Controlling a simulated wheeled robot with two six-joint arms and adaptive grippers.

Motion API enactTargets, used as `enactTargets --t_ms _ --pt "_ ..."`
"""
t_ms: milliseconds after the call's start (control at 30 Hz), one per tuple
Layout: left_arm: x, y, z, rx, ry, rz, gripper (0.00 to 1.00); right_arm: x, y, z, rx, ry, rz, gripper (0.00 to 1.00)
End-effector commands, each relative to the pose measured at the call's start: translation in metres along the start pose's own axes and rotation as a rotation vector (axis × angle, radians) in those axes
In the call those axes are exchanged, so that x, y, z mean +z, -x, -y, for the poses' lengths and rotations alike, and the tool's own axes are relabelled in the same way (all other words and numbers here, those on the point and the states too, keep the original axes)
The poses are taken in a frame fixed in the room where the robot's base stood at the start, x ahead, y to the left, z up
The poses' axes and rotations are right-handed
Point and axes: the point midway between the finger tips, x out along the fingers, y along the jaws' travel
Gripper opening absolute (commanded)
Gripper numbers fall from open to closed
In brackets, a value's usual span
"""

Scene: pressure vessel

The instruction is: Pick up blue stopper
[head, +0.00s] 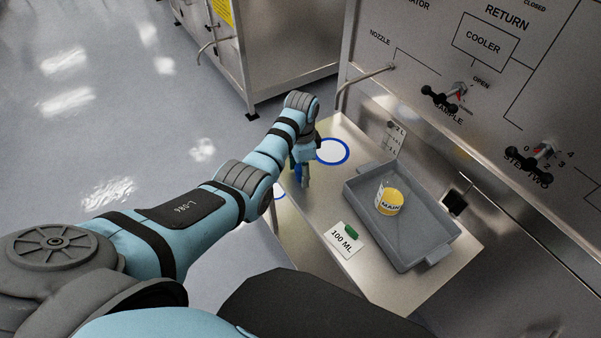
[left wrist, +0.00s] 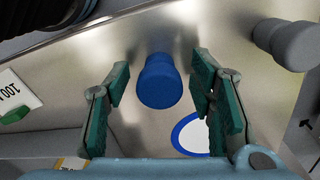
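The blue stopper (left wrist: 159,82) stands on the metal shelf in the left wrist view, between the two green-padded fingers of my left gripper (left wrist: 160,95). There is a visible gap on both sides of it, so the gripper is open around or above it. In the head view my left gripper (head: 303,172) is over the left part of the shelf, and a small bit of the blue stopper (head: 297,172) shows beside the fingers. My right gripper is in neither view.
A grey tray (head: 364,206) holds a beaker with yellow contents (head: 389,198). A "100 ML" card (head: 343,241) and a green stopper (head: 351,231) lie in front. A blue-ringed white circle (head: 332,151) marks the shelf. A grey cylindrical object (left wrist: 287,42) shows at the upper right of the wrist view.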

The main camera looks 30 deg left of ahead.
Motion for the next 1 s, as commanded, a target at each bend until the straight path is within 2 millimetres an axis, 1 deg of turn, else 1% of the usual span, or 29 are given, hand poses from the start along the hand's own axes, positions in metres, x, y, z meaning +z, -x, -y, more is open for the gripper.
enactTargets --t_ms 33,200,233,267,500,633,767,867,1000 --pt "0.0 0.0 0.0 0.0 0.0 0.0 0.38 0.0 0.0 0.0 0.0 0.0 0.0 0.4" --pt "0.0 0.0 0.0 0.0 0.0 0.0 0.11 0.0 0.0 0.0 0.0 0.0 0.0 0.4" --pt "0.0 0.0 0.0 0.0 0.0 0.0 0.06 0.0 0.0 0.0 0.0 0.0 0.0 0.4" --pt "0.0 0.0 0.0 0.0 0.0 0.0 0.04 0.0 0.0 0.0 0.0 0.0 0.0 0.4" --pt "0.0 0.001 0.0 0.0 0.0 0.0 0.04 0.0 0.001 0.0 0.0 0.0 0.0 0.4" --pt "0.0 0.01 0.0 -0.001 0.0 -0.001 0.04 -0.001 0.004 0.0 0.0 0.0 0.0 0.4" --pt "-0.001 0.033 0.001 -0.002 0.0 -0.002 0.04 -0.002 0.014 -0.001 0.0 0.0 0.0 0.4" --pt "-0.001 0.061 0.001 -0.004 0.0 -0.003 0.04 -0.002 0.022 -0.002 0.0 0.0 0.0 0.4" --pt "-0.001 0.11 0.001 -0.005 0.0 -0.004 0.04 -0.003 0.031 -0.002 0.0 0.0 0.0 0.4"
